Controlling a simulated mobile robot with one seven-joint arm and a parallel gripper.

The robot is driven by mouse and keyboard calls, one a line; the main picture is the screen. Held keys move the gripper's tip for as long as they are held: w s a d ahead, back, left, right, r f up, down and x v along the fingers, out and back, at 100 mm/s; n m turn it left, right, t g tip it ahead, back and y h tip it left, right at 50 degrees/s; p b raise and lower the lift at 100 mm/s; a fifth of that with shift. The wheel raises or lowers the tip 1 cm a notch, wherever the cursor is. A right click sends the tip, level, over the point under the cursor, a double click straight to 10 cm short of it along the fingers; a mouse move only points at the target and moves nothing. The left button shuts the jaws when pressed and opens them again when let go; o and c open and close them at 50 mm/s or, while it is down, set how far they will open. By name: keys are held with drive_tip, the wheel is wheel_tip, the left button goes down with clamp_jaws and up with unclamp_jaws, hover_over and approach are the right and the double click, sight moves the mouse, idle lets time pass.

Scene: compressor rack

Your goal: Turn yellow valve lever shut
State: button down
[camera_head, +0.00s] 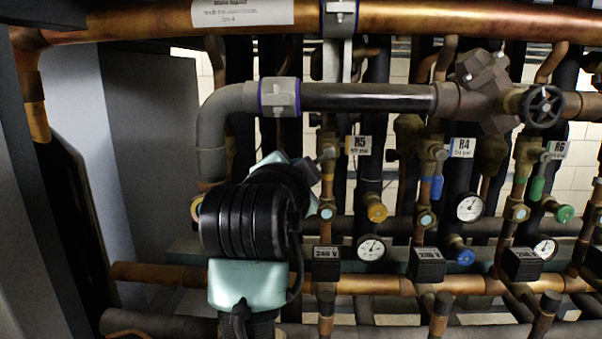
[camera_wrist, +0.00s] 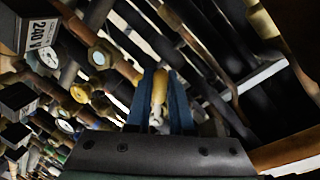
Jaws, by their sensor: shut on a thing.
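The yellow valve lever (camera_wrist: 159,88) is in the middle of the wrist view, between the two blue fingers of my gripper (camera_wrist: 160,84). My gripper is shut on the lever, with a finger on each side. The lever points away from the gripper's dark palm, and its pivot is hard to make out. In the head view my black and pale-green arm stands in front of the pipes at the left of the R5 tag (camera_head: 358,145). There it hides the lever and most of the gripper.
Copper pipes run close around the arm. A grey elbow pipe (camera_head: 213,125) stands above and left of it. A grey panel (camera_head: 150,150) bounds the left.

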drive_tip(key=shift+r, duration=0.15)
drive_tip(key=c, duration=0.8)
unclamp_jaws()
drive_tip(key=shift+s, duration=0.15)
drive_tip(key=shift+s+b, duration=0.3)
drive_tip(key=shift+b, duration=0.05)
drive_tip(key=b+v, duration=0.4)
drive_tip(key=v, duration=0.8)
drive_tip(key=shift+b, duration=0.4)
drive_tip(key=shift+s, duration=0.1)
